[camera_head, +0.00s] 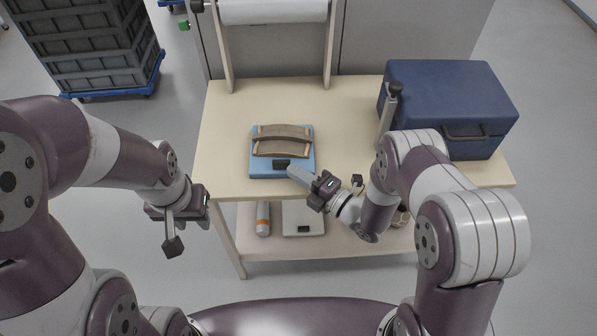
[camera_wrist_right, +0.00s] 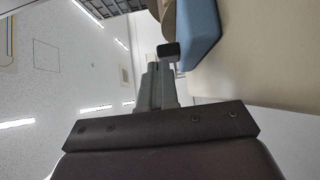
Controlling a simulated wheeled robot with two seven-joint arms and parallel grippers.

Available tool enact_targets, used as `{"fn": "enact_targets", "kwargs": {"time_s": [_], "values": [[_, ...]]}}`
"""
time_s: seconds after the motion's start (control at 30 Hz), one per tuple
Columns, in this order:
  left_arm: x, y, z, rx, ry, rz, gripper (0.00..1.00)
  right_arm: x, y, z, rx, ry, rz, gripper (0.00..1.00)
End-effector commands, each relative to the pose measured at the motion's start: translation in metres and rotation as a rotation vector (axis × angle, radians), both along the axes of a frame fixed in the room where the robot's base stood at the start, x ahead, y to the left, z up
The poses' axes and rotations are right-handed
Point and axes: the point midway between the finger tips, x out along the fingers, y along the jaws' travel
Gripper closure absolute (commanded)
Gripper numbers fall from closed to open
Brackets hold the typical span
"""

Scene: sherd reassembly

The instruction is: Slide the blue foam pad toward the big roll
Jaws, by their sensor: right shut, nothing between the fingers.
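The blue foam pad (camera_head: 257,166) lies on the upper table top near its front edge, with two curved brown sherds (camera_head: 282,141) on it. In the right wrist view the pad (camera_wrist_right: 202,32) is partly visible at the top. The big roll (camera_head: 272,10) is white and hangs in a wooden frame at the back. My right gripper (camera_head: 283,164) is shut and empty, its dark tips at the pad's front edge. They also show beside the pad in the wrist view (camera_wrist_right: 168,50); contact cannot be told. My left gripper (camera_head: 173,246) hangs left of the table, apart from the pad.
A blue case (camera_head: 448,95) stands on the table's right side, beside a grey post with a dark top (camera_head: 393,95). Table top is clear between the pad and the roll's frame. The lower shelf (camera_head: 340,243) holds a bottle (camera_head: 263,219) and a pale flat device (camera_head: 303,217).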

Motion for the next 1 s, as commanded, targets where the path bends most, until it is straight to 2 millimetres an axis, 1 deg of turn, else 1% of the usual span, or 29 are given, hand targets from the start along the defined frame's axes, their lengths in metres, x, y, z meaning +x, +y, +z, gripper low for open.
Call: {"fn": "enact_targets", "kwargs": {"time_s": [0.37, 0.47, 0.57, 0.7, 0.8, 0.9, 1.0], "values": [[0.0, 0.0, -0.001, 0.0, 0.0, 0.0, 0.62, 0.003, 0.0, 0.0, 0.0, 0.001, 0.0, 1.0], [0.0, 0.0, -0.007, 0.0, 0.0, 0.0, 0.62, 0.011, 0.0, -0.003, -0.001, -0.002, 0.0, 1.0], [0.0, 0.0, -0.023, 0.0, 0.0, 0.0, 0.62, 0.033, 0.001, -0.007, 0.0, -0.006, 0.0, 1.0], [0.0, 0.0, -0.051, 0.0, 0.0, 0.0, 0.62, 0.075, 0.003, -0.011, 0.0, -0.006, 0.0, 1.0], [0.0, 0.0, -0.07, 0.0, 0.0, 0.0, 0.62, 0.103, 0.005, -0.011, -0.001, -0.006, 0.0, 1.0], [0.0, 0.0, -0.084, 0.0, 0.0, 0.0, 0.62, 0.125, 0.006, -0.009, -0.001, -0.004, 0.0, 1.0], [0.0, 0.0, -0.091, 0.0, 0.0, 0.0, 0.62, 0.139, 0.006, -0.006, -0.001, -0.001, 0.0, 1.0]]}}
